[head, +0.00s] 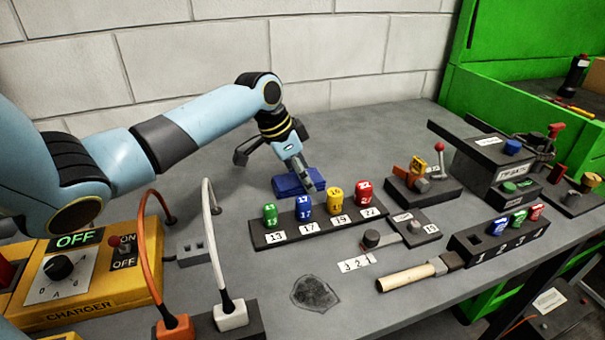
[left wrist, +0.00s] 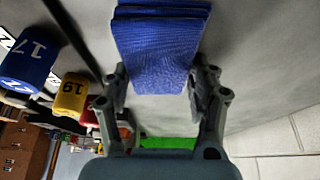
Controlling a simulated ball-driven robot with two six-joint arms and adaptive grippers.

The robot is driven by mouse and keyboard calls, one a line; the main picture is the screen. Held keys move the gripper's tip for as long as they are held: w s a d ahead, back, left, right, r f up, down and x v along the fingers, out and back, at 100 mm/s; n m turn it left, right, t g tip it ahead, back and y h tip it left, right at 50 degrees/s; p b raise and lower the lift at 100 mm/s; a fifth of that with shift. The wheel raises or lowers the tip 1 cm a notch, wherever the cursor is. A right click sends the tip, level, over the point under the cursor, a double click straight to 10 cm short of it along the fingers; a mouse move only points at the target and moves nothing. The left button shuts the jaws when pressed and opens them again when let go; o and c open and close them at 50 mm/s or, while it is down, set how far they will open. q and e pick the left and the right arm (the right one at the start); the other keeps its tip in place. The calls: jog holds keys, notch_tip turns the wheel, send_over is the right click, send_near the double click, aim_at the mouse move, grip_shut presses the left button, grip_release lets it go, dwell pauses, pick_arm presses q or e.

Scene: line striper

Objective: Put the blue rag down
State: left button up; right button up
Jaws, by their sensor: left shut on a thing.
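The blue rag (head: 290,187) is a folded blue cloth block behind the row of numbered cylinders. My left gripper (head: 279,170) is over it, with a finger at each side. In the left wrist view the rag (left wrist: 160,45) lies between the two fingers of the left gripper (left wrist: 160,88), which is shut on it. The rag is at or just above the grey bench top (head: 225,215); I cannot tell whether it touches. My right gripper is not in view.
The black rack (head: 262,240) with green, blue, yellow and red cylinders stands close in front of the rag. A yellow charger (head: 130,285) with upright cable loops is at the left. A lever block (head: 425,190) stands to the right. Bare bench lies left of the rag.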

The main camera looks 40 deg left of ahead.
aim_at(283, 181)
pick_arm(q)
jog(key=shift+f, duration=0.2)
jog(key=o, duration=1.3)
jog(key=shift+s+a+r, duration=0.1)
jog(key=shift+r, duration=0.45)
jog(key=v, duration=1.1)
jog(key=shift+s+r, duration=0.1)
jog(key=shift+r, duration=0.05)
